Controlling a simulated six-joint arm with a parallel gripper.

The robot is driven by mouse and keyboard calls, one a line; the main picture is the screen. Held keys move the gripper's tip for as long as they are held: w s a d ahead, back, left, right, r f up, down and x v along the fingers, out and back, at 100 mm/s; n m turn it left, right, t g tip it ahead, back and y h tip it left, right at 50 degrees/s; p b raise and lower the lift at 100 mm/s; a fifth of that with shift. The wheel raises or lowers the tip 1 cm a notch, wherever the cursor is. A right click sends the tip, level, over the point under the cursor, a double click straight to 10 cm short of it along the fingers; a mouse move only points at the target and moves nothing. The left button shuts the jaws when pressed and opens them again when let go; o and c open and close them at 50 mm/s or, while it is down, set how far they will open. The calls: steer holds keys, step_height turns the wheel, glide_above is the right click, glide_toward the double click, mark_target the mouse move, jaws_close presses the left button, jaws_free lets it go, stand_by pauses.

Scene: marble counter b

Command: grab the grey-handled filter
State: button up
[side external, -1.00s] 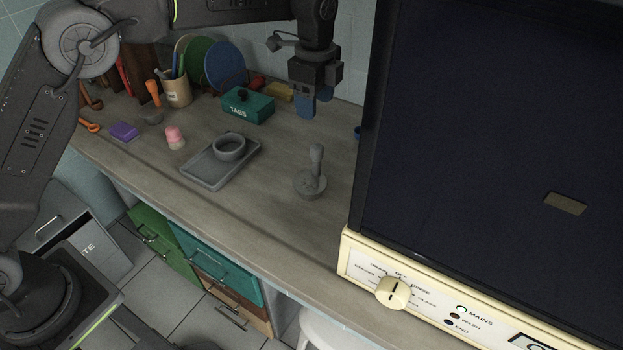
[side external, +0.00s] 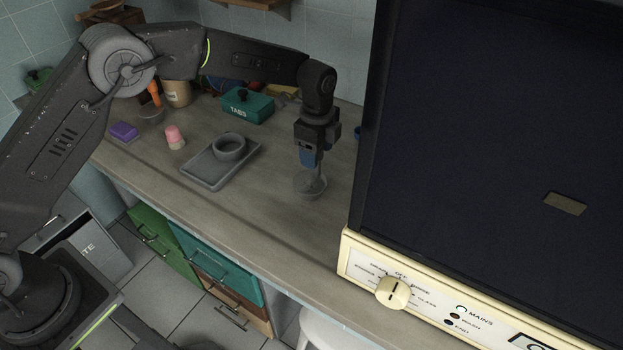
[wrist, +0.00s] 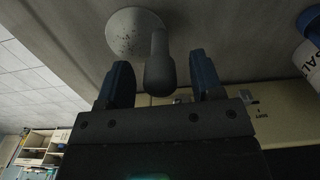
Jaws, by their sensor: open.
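The grey-handled filter (side external: 310,187) stands upright on the counter, a round grey base with a handle rising from it. In the side view my gripper (side external: 308,160) is directly over it, with its blue fingers down at the handle and hiding most of it. In the wrist view the filter's handle (wrist: 160,68) lies between my two open blue fingers (wrist: 160,82), with gaps on both sides. Its speckled round base (wrist: 130,32) shows beyond the fingertips. The fingers do not appear to touch the handle.
A grey tray (side external: 203,178) with a round grey ring (side external: 229,147) lies left of the filter. A teal TABS box (side external: 247,105) stands behind. A large cream-trimmed machine (side external: 375,262) rises close on the right. A white container with blue bands (wrist: 308,55) shows in the wrist view.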

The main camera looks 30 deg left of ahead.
steer(key=shift+f, duration=0.55)
jaws_close()
